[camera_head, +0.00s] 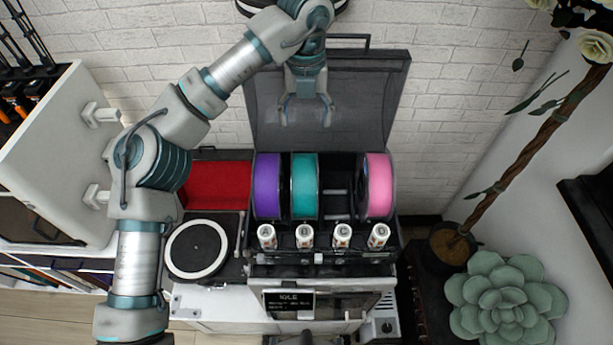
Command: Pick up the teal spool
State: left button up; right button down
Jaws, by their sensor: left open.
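The teal spool (304,187) stands upright in the open filament box, between a purple spool (267,187) on its left and an empty slot (337,187) on its right. My left gripper (306,112) is open and empty. In the picture it appears above the teal spool, in front of the box's raised dark lid (370,105), with its fingers pointing down. It looks apart from the spool, but its exact height cannot be told. My right gripper is not in view.
A pink spool (377,187) stands at the box's right. Several white cylinders line its front, above a machine with a small screen (288,303). A turntable (197,248) and open red-lined case (217,184) are left. A succulent (505,300) and potted stem (452,243) stand right.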

pick_arm(q)
jog(key=b, duration=0.1)
send_over(306, 161)
jog(key=f, duration=0.6)
jog(key=shift+w+a, duration=0.1)
jog(key=shift+a, duration=0.15)
jog(key=f, duration=0.5)
jog(key=shift+w+a, duration=0.1)
jog(key=shift+a, duration=0.1)
jog(key=shift+f, duration=0.5)
jog(key=f, duration=0.4)
jog(key=shift+d+f, duration=0.3)
jog(key=shift+d, duration=0.1)
jog(key=shift+a+f, duration=0.1)
jog(key=shift+f, duration=0.25)
jog(key=shift+s, duration=0.2)
jog(key=shift+c, duration=0.5)
jog(key=c, duration=1.2)
jog(key=shift+r, duration=0.15)
grip_shut()
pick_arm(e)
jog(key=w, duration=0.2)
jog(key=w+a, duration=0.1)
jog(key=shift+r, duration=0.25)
